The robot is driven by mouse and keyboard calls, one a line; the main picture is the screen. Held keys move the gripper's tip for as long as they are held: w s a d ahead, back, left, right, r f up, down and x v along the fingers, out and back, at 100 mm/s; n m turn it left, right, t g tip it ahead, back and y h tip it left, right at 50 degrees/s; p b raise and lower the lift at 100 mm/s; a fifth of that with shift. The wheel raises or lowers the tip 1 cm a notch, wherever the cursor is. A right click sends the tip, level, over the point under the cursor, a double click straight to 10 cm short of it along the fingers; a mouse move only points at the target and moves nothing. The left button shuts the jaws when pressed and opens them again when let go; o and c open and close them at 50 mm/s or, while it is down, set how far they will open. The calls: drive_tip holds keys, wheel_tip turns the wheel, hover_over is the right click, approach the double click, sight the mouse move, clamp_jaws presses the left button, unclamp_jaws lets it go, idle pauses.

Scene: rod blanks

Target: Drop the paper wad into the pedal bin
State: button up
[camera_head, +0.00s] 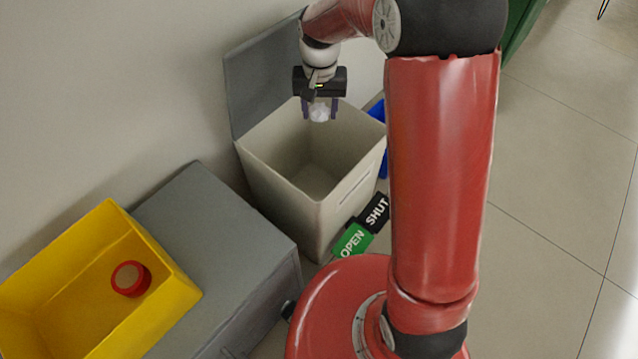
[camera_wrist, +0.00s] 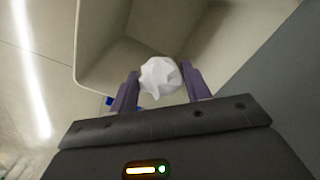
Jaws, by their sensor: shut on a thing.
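The paper wad (camera_wrist: 160,77) is a white crumpled ball. My gripper (camera_head: 320,112) is shut on it, with a purple finger on each side. The wad also shows as a small white lump in the head view (camera_head: 320,114). The pedal bin (camera_head: 318,212) is a pale square-topped bin with its grey lid (camera_head: 262,78) swung up against the wall. My gripper holds the wad over the bin's open mouth, towards the back. In the wrist view, the bin's pale wall (camera_wrist: 100,40) shows behind the wad. The visible part of the bin's inside looks empty.
A green OPEN pedal (camera_head: 352,241) and a black SHUT pedal (camera_head: 376,212) are at the bin's front. Something blue (camera_head: 378,112) is partly hidden behind my arm.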

wheel_tip(320, 180, down, 6)
drive_tip(key=b, duration=0.4)
drive_tip(key=o, duration=1)
drive_tip(key=shift+r, duration=0.15)
wheel_tip(320, 180, up, 8)
drive_tip(key=shift+f+p, duration=0.2)
drive_tip(key=shift+p, duration=0.25)
